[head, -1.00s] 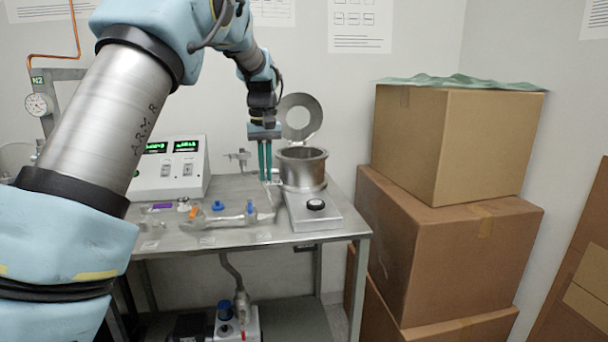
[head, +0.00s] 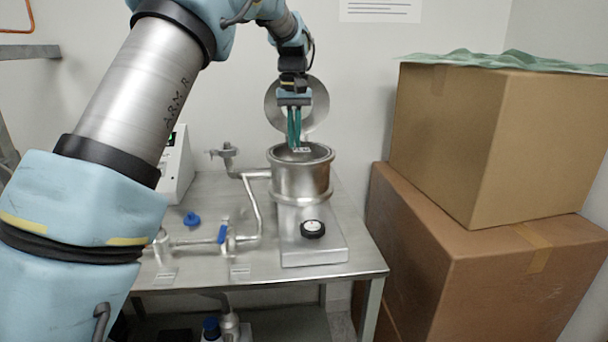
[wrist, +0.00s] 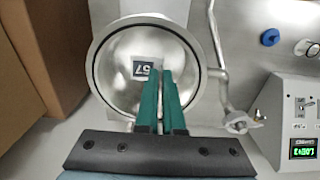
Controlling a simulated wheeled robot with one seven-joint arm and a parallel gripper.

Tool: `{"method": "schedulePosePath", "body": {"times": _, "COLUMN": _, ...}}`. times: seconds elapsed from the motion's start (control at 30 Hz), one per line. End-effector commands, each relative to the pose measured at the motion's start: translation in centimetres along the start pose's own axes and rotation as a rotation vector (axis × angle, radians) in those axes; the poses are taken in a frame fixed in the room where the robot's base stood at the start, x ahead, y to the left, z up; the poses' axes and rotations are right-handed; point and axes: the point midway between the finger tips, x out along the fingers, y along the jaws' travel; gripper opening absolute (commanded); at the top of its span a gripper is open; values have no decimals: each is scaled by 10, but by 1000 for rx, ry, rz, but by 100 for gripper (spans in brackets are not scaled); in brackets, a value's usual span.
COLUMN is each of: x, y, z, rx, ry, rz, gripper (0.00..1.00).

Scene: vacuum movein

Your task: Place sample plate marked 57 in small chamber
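The sample plate marked 57 (wrist: 145,68) is a small dark square with a pale marking, seen in the wrist view against the chamber's shiny inside. In the head view it shows as a small pale piece (head: 301,149) at my fingertips. My gripper (head: 294,145) points down with two green fingers close together, shut on the plate at its edge. The fingers also show in the wrist view (wrist: 162,72). The small chamber (head: 300,184) is a round steel pot with its lid (head: 318,104) swung open behind it. The fingertips are at the chamber's mouth; their exact depth is unclear.
The chamber stands on a steel table (head: 355,262) with pipes and a blue-handled valve (head: 222,234) to its left. A controller box (wrist: 290,125) with a green display is nearby. Stacked cardboard boxes (head: 490,140) stand close on the right.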

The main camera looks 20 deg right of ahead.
Motion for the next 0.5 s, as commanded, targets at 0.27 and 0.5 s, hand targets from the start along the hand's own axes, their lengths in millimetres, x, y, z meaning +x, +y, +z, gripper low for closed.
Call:
{"method": "schedulePosePath", "body": {"times": 0.27, "x": 45, "y": -1, "z": 1, "rx": -1, "ry": -5, "rz": -3, "gripper": 0}}
{"method": "schedulePosePath", "body": {"times": 0.5, "x": 66, "y": 0, "z": 1, "rx": -1, "ry": -3, "rz": -1, "gripper": 0}}
